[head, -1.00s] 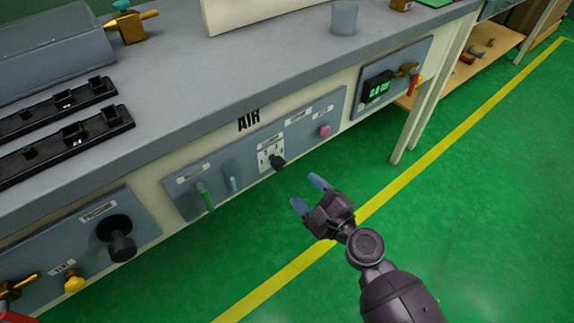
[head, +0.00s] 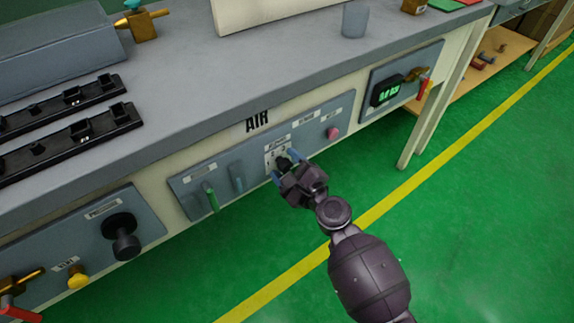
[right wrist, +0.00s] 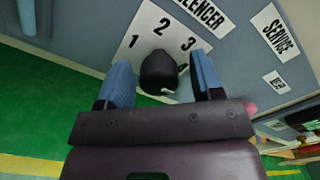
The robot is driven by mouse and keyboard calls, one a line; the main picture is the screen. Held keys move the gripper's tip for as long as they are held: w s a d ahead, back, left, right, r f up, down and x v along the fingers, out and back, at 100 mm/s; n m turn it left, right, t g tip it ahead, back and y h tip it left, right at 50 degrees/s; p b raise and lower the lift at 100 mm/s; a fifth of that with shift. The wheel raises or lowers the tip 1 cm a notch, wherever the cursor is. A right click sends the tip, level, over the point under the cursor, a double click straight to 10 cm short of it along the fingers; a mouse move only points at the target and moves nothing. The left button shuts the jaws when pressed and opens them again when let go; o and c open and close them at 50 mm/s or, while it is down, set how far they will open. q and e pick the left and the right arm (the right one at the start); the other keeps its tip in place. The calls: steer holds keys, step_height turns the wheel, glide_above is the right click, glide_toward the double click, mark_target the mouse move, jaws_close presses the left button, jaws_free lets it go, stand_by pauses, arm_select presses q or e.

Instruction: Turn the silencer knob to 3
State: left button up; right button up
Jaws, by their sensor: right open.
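The silencer knob (head: 283,163) is black and sits on a white number plate on the grey panel at the bench front. In the right wrist view the gripper (right wrist: 161,76) shows gaps between knob and fingers. My left gripper is not in view.
On the same panel are a green lever (head: 211,197), a blue lever (head: 238,181) and a pink button (head: 332,133). A large black knob (head: 122,236) stands out at the left. A gauge with a green display (head: 387,92) is at the right. The green floor in front is clear.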

steer(key=c, duration=0.9)
steer(key=shift+n, duration=0.3)
steer(key=shift+f+n+b, duration=0.1)
steer(key=shift+n+b, duration=0.2)
steer(key=shift+n, duration=0.7)
steer(key=n, duration=0.3)
steer(key=shift+d, duration=0.1)
steer(key=n, duration=0.6)
steer(key=shift+r, duration=0.3)
